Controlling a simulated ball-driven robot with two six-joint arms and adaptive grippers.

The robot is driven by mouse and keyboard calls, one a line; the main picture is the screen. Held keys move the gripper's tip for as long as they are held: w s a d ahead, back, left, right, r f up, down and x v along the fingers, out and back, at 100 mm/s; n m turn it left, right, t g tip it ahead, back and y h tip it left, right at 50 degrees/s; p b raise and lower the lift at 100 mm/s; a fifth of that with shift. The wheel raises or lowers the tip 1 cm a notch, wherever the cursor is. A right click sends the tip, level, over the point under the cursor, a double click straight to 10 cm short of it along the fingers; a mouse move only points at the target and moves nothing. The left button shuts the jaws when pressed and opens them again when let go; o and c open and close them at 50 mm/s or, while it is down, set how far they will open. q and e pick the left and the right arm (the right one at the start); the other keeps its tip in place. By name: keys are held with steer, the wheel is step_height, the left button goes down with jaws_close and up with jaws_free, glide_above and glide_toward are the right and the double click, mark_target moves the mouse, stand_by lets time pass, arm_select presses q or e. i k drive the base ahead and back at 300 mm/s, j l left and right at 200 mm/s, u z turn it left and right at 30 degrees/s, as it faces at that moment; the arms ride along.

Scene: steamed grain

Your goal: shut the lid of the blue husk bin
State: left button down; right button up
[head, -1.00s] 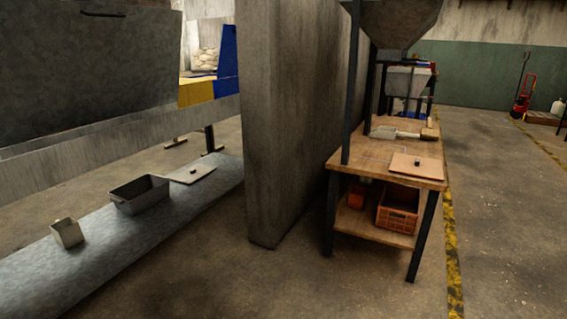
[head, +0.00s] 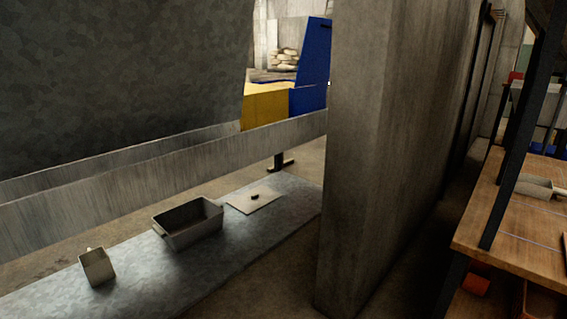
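No blue husk bin can be made out for certain. A tall blue panel (head: 311,66) shows in the head view beyond the grey trough, beside a yellow block (head: 265,106); I cannot tell whether it belongs to the bin. Neither of my grippers is in view.
A concrete wall end (head: 358,150) stands close ahead, right of centre. At left a metal bench (head: 140,285) holds an open grey bin (head: 188,222), a small scoop (head: 97,266) and a flat plate (head: 257,198). A wooden table (head: 515,220) stands at right.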

mark_target(314, 63)
steer(key=i+j+z, duration=0.15)
steer(key=i, duration=0.3)
steer(key=i+j+z, duration=0.15)
steer(key=i, duration=0.25)
steer(key=i+j+z, duration=0.15)
steer(key=i+j, duration=0.25)
